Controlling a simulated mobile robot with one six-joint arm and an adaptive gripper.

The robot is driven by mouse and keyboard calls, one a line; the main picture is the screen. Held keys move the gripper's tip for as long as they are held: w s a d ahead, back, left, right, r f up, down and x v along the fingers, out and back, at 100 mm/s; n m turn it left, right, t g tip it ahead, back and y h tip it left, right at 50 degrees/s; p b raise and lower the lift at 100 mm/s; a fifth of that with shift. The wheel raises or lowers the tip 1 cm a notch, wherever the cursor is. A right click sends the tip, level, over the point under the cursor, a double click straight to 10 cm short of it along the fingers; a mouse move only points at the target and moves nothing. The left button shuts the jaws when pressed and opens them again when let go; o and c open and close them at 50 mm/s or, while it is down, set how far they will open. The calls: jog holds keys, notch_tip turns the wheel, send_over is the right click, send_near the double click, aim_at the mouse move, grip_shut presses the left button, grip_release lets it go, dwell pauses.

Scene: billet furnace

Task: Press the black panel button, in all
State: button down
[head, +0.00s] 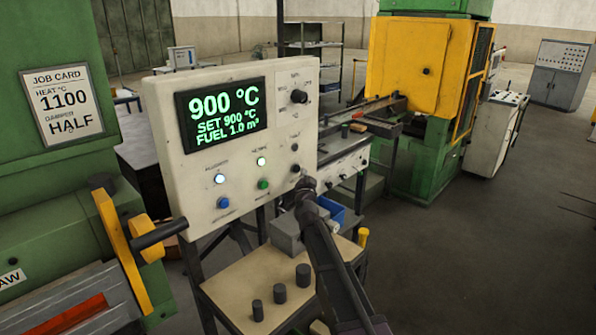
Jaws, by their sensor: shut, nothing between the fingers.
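The pale control panel (165,120) stands in the middle left of the head view. Its screen (226,112) reads 900 °C, SET 900 °C, FUEL 1.0 m³. Along the lower part are a blue button (223,202), a green button (263,184) and a black button (295,168) at the right. A small dark round fitting (295,147) sits above the black button. My gripper (307,184) is shut and empty, just below and right of the black button in the picture. I cannot tell whether it touches the panel.
A dark rotary knob (299,96) sits higher on the panel. Lamps above the blue and green buttons glow. A yellow lever (128,250) stands left. The right floor is clear.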

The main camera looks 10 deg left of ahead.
jog(key=shift+w+a, duration=0.25)
jog(key=shift+a, duration=0.05)
jog(key=shift+w+a, duration=0.25)
jog(key=shift+a, duration=0.1)
dwell(1.3)
jog(key=shift+d, duration=0.1)
jog(key=shift+s+d, duration=0.5)
jog(key=shift+d, duration=0.05)
dwell(0.6)
jog(key=s+d, duration=0.1)
jog(key=d, duration=0.1)
jog(key=s+d, duration=0.2)
dwell(0.6)
jog(key=shift+s+f, duration=0.1)
dwell(0.5)
